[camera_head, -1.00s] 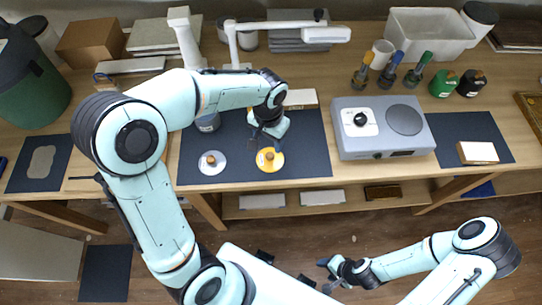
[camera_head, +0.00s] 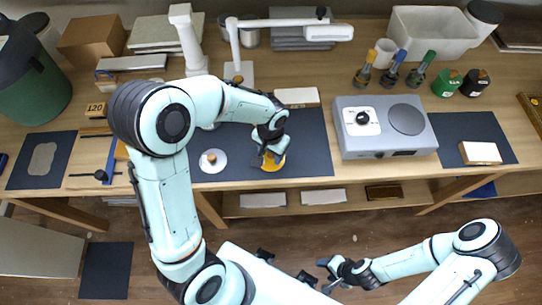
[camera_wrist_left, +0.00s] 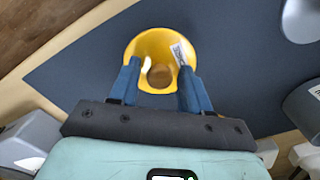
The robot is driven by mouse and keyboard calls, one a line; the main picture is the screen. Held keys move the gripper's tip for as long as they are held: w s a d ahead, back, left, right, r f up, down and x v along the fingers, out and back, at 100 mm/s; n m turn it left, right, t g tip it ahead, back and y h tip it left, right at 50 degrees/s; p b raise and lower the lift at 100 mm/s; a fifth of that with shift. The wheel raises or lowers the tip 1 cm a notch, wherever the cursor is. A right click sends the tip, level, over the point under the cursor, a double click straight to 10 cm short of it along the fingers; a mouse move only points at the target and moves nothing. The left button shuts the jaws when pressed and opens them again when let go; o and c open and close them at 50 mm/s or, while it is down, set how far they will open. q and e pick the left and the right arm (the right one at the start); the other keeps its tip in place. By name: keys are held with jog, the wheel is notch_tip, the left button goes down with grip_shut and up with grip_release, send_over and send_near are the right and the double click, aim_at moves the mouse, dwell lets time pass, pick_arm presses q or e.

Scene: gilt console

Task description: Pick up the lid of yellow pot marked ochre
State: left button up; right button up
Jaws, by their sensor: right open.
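The yellow pot (camera_head: 272,164) stands on the dark mat, partly hidden by my left gripper in the head view. In the left wrist view its round yellow top (camera_wrist_left: 155,42) shows a brown knob (camera_wrist_left: 160,76) at the middle and a small white label, too small to read. My left gripper (camera_wrist_left: 159,68) is open, with its blue fingers on either side of the knob and a gap to it. It also shows over the pot in the head view (camera_head: 271,156). My right gripper (camera_head: 326,274) is open and empty, low in front of the bench.
A grey round piece with a brown knob (camera_head: 212,161) lies left of the yellow pot. A grey hotplate device (camera_head: 385,148) stands to the right. A white lamp arm (camera_head: 285,22) and a white column (camera_head: 187,40) rise behind. The dark mat (camera_head: 310,150) is clear right of the pot.

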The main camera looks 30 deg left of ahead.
pick_arm(q)
grip_shut()
